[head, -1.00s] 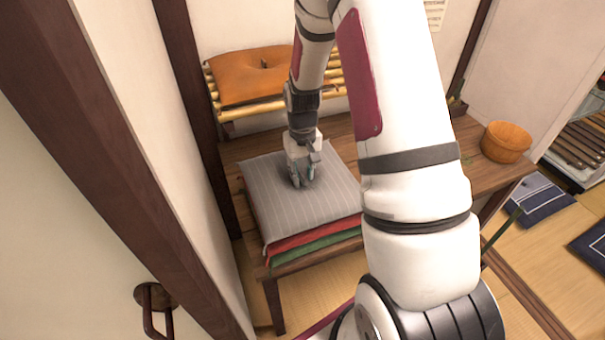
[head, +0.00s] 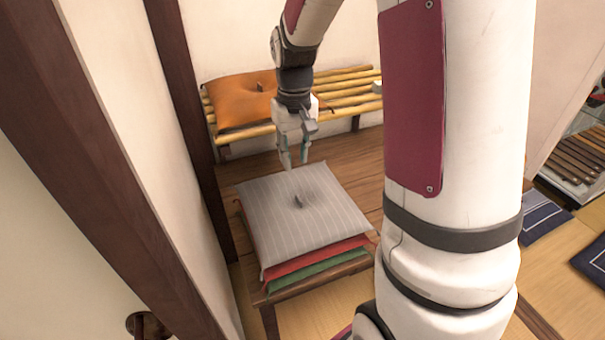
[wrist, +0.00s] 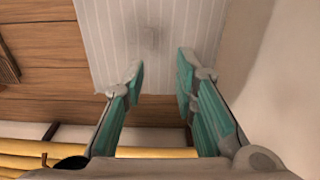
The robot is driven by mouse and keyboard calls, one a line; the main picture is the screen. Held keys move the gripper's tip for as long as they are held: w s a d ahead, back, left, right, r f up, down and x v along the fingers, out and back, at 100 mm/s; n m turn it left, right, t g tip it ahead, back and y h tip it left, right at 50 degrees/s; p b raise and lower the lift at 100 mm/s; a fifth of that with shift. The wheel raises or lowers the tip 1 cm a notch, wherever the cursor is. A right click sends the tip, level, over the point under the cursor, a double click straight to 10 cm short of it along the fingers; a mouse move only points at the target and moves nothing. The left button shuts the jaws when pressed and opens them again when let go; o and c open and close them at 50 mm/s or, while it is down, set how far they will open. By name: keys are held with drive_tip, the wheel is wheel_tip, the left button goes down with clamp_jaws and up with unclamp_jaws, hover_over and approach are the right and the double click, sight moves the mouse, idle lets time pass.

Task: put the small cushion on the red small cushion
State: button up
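The small cushion, grey with pale stripes and a dark tuft in its middle (head: 330,215), lies on top of the red small cushion (head: 310,260). Only the red cushion's front edge shows beneath it. In the wrist view the striped cushion (wrist: 150,60) lies beyond my fingertips. My gripper (head: 292,165) is above the far part of the striped cushion, apart from it. In the wrist view its teal fingers (wrist: 160,75) are spread with nothing between them.
A green cushion (head: 320,272) lies under the red one on a wooden bench (head: 345,165). An orange cushion (head: 238,100) rests on a bamboo rack (head: 345,95) behind. A dark post and wall stand close on the left.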

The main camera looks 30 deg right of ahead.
drive_tip(key=s+a+r+t, duration=0.2)
drive_tip(key=s+a+r, duration=0.55)
drive_tip(key=r, duration=0.25)
drive_tip(key=s+a+r+n+t, duration=0.1)
drive_tip(key=s+a+r, duration=0.1)
drive_tip(key=s, duration=0.4)
drive_tip(key=s+a+r+n+t, duration=0.1)
drive_tip(key=s+a+r, duration=0.1)
drive_tip(key=s, duration=0.5)
drive_tip(key=shift+s+a, duration=0.15)
drive_tip(key=shift+s, duration=0.15)
drive_tip(key=shift+a, duration=0.1)
